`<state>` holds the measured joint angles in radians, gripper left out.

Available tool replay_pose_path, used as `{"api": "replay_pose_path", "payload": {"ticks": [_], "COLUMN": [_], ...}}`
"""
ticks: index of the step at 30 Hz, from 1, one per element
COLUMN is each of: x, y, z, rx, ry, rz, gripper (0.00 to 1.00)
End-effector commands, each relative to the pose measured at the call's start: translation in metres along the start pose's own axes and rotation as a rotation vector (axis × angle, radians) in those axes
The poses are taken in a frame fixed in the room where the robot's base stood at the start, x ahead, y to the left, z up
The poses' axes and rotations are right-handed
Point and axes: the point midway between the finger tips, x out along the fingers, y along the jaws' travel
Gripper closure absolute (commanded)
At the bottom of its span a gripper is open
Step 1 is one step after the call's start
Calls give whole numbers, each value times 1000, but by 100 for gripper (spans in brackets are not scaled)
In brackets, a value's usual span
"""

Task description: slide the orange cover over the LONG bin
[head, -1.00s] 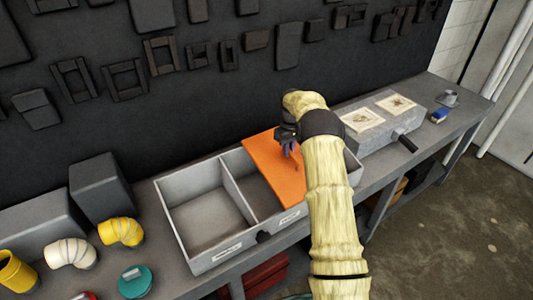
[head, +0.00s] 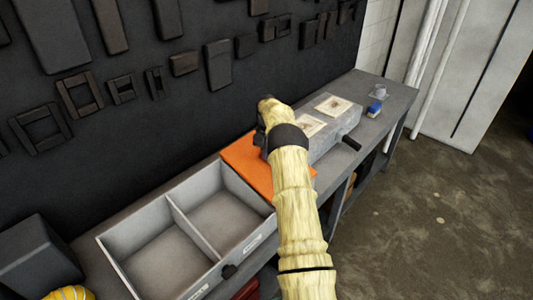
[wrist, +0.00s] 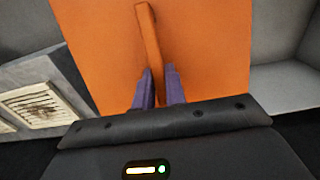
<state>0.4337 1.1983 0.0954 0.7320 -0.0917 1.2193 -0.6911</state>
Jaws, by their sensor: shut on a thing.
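The orange cover (head: 240,157) is a flat panel lying to the right of two open grey compartments in the head view. It fills much of the wrist view (wrist: 215,50), with a raised orange handle bar (wrist: 149,35). My gripper (wrist: 160,85) is shut on this handle, with a purple finger on each side. In the head view my arm hides the fingers and part of the cover. The grey bin (head: 205,238) has a left and a right compartment split by a divider, both open and empty. Its front labels are too small to read.
A grey box (head: 343,123) with two vent-like panels and a black handle (head: 351,143) stands right of the cover. A small blue item (head: 374,108) lies farther along the bench. A dark block (head: 38,255) stands at the left. The dark wall (head: 150,130) runs close behind.

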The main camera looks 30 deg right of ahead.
Motion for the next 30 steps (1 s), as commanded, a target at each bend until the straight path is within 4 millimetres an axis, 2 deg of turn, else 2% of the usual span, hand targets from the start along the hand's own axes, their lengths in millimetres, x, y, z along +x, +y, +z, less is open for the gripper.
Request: {"api": "replay_pose_path", "payload": {"ticks": [1, 2, 4, 5, 17, 23, 30], "x": [-4, -4, -4, -4, -8, -35, -82], "y": [5, 5, 5, 4, 3, 7, 8], "z": [0, 0, 0, 0, 0, 2, 2], "rx": [3, 3, 3, 3, 2, 8, 10], "ry": [8, 8, 7, 7, 4, 6, 7], "rz": [14, 14, 13, 12, 8, 10, 10], "gripper": [100, 82, 68, 65, 65, 65, 65]}}
